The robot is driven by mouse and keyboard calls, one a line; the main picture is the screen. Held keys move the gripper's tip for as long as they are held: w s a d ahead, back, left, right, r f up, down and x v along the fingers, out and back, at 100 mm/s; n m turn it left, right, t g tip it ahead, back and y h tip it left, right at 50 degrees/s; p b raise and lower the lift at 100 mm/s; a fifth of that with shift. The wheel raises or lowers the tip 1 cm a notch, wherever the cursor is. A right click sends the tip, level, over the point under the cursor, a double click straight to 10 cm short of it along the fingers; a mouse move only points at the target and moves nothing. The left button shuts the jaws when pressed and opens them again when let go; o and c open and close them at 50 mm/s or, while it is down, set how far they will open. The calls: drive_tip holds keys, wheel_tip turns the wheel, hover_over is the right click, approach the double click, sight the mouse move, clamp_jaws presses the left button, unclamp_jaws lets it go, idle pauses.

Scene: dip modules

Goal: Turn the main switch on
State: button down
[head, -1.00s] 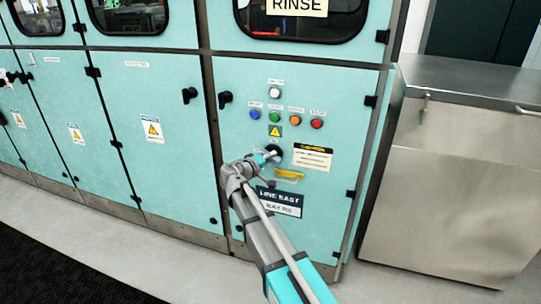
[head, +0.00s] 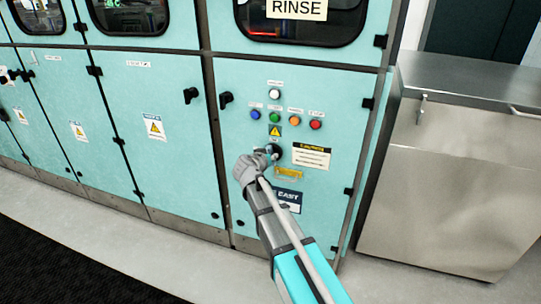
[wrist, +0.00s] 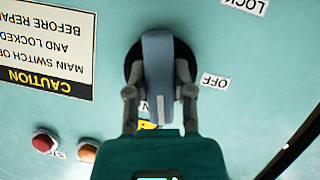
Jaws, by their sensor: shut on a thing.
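The main switch has a grey-blue handle (wrist: 158,75) on a round black base (wrist: 132,68). In the wrist view, which shows the panel upside down, the handle stands close to vertical. My gripper (wrist: 160,93) is shut on the handle, one finger on each side. An OFF label (wrist: 216,81) is to the right of the switch. Another label below the base is mostly hidden by a finger; only an N shows. In the head view the switch (head: 274,150) sits on the teal cabinet door (head: 240,85), partly hidden by my arm and wrist.
A caution sign (wrist: 45,45) is beside the switch. Indicator buttons, including a red one (head: 316,124) and a blue one (head: 256,114), sit above it. A yellow padlock-like part (head: 289,174) is below. A steel cabinet (head: 450,190) stands at the right.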

drive_tip(key=shift+m+y, duration=0.7)
drive_tip(key=shift+m, duration=0.4)
drive_tip(key=shift+c, duration=2.4)
unclamp_jaws()
